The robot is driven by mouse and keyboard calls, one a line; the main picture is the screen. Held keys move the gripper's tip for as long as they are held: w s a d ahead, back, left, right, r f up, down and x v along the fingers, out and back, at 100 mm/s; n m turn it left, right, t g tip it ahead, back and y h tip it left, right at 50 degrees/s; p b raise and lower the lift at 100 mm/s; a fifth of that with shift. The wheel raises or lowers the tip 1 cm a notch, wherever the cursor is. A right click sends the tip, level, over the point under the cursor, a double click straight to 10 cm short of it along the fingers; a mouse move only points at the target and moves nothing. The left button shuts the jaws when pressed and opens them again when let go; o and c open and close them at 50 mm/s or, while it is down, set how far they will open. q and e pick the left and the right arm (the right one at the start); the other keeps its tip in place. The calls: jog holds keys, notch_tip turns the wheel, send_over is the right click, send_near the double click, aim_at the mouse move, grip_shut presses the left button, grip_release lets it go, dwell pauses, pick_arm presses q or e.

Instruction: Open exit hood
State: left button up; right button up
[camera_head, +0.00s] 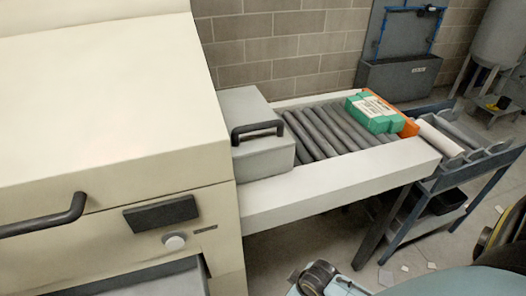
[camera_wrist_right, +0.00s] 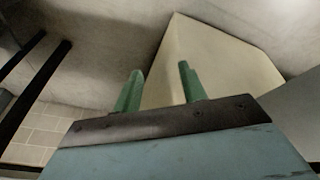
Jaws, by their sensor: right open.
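The exit hood (camera_head: 247,128) is a light grey box with a dark bar handle (camera_head: 257,131) on its front. It sits lowered over the left end of the roller conveyor, against the cream machine (camera_head: 110,100). My right gripper (camera_wrist_right: 158,84) shows only in its wrist view, with two green fingers apart and nothing between them. A cream, angular surface (camera_wrist_right: 205,60) lies beyond the fingers; I cannot tell which part it is. The hood's handle is not recognisable in that view. My left gripper is not in view.
The conveyor rollers (camera_head: 322,133) run right from the hood, edged by a pale side rail (camera_head: 335,183). A green and white package (camera_head: 374,112) lies near their far end, by an orange strip (camera_head: 408,127). A dark-framed stand (camera_head: 450,180) adjoins. The machine has another handle (camera_head: 45,218).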

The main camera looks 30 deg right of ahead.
jog(key=w+r+n+t+p, duration=0.15)
jog(key=w+r, duration=0.25)
jog(key=r, duration=0.6)
notch_tip(320, 180, up, 38)
jog(key=n+t+y+p, duration=0.3)
jog(key=n+p, duration=0.2)
jog(key=n, duration=0.6)
send_over(261, 125)
jog(key=s+d, duration=0.4)
jog(key=s, duration=0.5)
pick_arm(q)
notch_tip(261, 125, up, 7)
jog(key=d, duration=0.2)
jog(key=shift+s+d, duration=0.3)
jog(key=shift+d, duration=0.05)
pick_arm(e)
jog(key=shift+g, duration=0.25)
jog(key=x, duration=1.3)
jog(key=shift+w+a+f, duration=0.1)
jog(key=shift+w+a, duration=0.1)
jog(key=shift+w, duration=0.05)
grip_shut()
